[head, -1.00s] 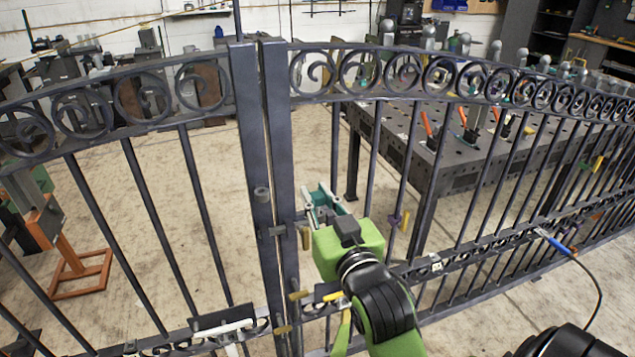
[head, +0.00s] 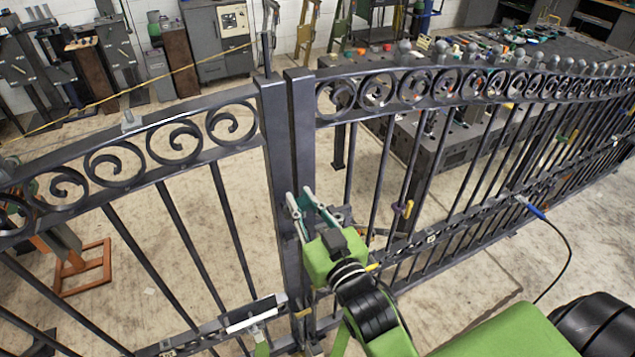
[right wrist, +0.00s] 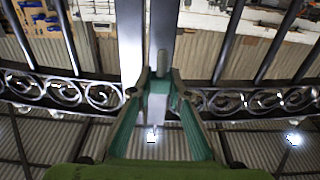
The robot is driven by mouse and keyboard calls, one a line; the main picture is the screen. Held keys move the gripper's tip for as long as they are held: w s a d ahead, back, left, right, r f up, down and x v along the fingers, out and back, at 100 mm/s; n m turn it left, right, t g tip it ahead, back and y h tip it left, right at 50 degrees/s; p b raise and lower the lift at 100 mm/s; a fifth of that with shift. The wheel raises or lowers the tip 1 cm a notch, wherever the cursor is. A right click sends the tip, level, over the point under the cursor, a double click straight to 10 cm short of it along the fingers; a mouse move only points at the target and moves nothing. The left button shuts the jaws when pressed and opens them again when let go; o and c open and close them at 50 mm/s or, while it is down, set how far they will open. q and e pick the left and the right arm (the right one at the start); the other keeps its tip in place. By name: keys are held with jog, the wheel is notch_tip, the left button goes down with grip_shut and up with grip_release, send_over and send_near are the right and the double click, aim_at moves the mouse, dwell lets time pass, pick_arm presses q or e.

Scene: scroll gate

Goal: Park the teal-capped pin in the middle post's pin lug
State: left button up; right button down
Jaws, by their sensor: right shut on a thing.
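My right gripper (head: 318,207) is at the two dark upright posts in the middle of the gate, in front of the right-hand post (head: 302,130). In the right wrist view its green fingers (right wrist: 160,78) are closed around a slim grey upright cylinder (right wrist: 162,62), which looks like the pin. A teal patch shows just below the cylinder; whether it is the pin's cap is not clear. The left-hand post (head: 275,130) stands close beside. The pin lug cannot be made out behind the gripper. My left gripper is not in view.
Scrollwork rails (head: 180,140) and thin bars run to both sides. A white bar (head: 252,314) sits on the lower left rail. A blue-handled tool (head: 530,207) with a black cable is at the right. A dark worktable (head: 450,150) stands behind the gate.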

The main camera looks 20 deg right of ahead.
aim_at(283, 183)
jog(key=shift+a+r, duration=0.15)
jog(key=shift+w, duration=0.15)
jog(key=shift+w+f, duration=0.25)
jog(key=shift+w, duration=0.05)
jog(key=shift+w+f+b, duration=0.1)
jog(key=shift+w+b, duration=0.3)
jog(key=shift+w, duration=0.1)
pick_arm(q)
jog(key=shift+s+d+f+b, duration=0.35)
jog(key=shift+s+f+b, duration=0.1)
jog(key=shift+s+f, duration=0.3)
pick_arm(e)
jog(key=shift+w+f, duration=0.25)
jog(key=shift+w, duration=0.85)
